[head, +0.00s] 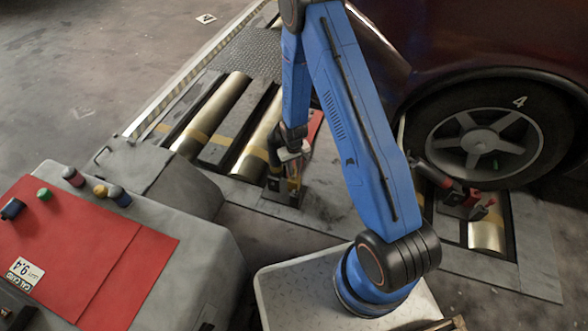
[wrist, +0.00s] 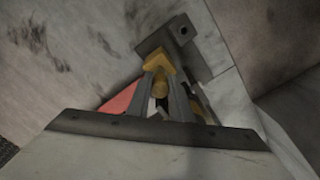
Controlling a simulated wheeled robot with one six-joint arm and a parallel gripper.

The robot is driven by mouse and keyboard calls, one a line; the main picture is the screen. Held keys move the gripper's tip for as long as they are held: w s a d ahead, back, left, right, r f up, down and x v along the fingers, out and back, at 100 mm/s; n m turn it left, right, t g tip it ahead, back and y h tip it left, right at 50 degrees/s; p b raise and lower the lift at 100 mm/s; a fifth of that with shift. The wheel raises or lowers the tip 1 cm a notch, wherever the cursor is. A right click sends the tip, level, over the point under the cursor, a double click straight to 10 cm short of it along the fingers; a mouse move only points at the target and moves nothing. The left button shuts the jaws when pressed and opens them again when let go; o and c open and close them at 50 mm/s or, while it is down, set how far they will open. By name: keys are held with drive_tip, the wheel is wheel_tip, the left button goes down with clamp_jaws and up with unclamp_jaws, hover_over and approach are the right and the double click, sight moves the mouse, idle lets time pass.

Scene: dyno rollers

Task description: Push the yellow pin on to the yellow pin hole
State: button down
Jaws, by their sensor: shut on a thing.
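The yellow pin (wrist: 157,60) shows in the wrist view between the two grey fingers of my gripper (wrist: 166,82), which is shut on it. A rounder yellow end lies lower between the fingers. The pin's upper part touches or overlaps a dark grey bracket (wrist: 193,58); I cannot tell if it sits in a hole there. The bracket has a small dark round hole near its far corner, with no yellow visible on it. In the head view my gripper (head: 285,165) is low beside the rollers, and a bit of yellow shows near its tips. The yellow pin hole cannot be made out.
Metal rollers (head: 206,115) with yellow bands lie left of my gripper. A red control console (head: 85,245) with several coloured knobs stands at lower left. A dark red car's wheel (head: 485,140) rests at right, close to my arm. Floor between console and rollers is partly clear.

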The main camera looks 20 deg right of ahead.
drive_tip(key=shift+f, duration=0.4)
drive_tip(key=c, duration=1.5)
unclamp_jaws()
wheel_tip(320, 180, up, 17)
drive_tip(key=shift+r, duration=0.2)
